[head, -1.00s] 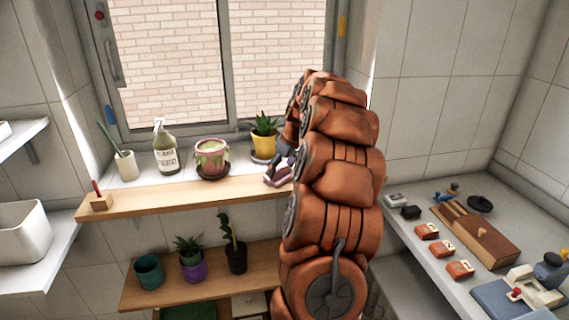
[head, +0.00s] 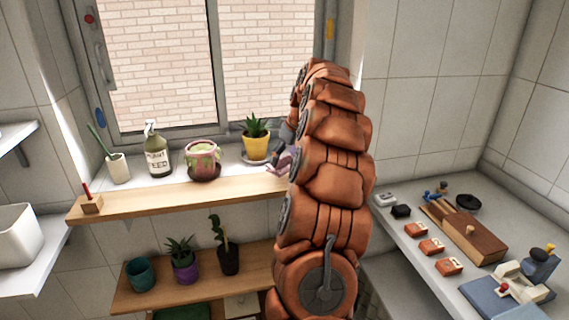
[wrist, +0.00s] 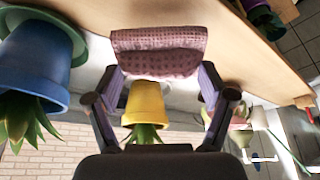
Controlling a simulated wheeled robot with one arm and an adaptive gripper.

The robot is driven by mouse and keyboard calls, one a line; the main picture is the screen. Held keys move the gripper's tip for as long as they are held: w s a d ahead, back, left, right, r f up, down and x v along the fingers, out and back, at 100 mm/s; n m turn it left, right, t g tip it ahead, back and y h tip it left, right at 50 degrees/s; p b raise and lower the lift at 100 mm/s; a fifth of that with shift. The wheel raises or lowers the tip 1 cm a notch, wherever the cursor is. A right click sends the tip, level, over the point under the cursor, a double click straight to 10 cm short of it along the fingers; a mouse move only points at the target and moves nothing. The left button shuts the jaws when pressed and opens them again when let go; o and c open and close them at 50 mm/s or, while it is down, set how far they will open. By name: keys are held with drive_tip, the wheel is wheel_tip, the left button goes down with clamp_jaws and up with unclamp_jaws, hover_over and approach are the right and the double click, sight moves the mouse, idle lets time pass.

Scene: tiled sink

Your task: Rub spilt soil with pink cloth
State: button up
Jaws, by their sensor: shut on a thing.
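The pink cloth (wrist: 158,52) spans the two fingers of my gripper (wrist: 162,82), which is shut on it in the wrist view. It looks flat, dark pink and textured, and lies over or just above the wooden shelf (wrist: 240,45). In the head view, only a bit of the pink cloth (head: 284,161) and of my gripper (head: 281,157) shows beside my orange arm, at the shelf's right part. I cannot make out any spilt soil in either view; my arm and the cloth hide part of the shelf.
A yellow plant pot (head: 256,147) stands on the sill just left of my gripper. A pink-green pot (head: 203,158), a soap bottle (head: 158,156) and a white cup (head: 118,168) stand further left. A blue pot (wrist: 30,82) is close by in the wrist view. Small pots stand below.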

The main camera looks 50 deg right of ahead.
drive_tip(key=shift+r+p, duration=0.4)
drive_tip(key=shift+r, duration=1.85)
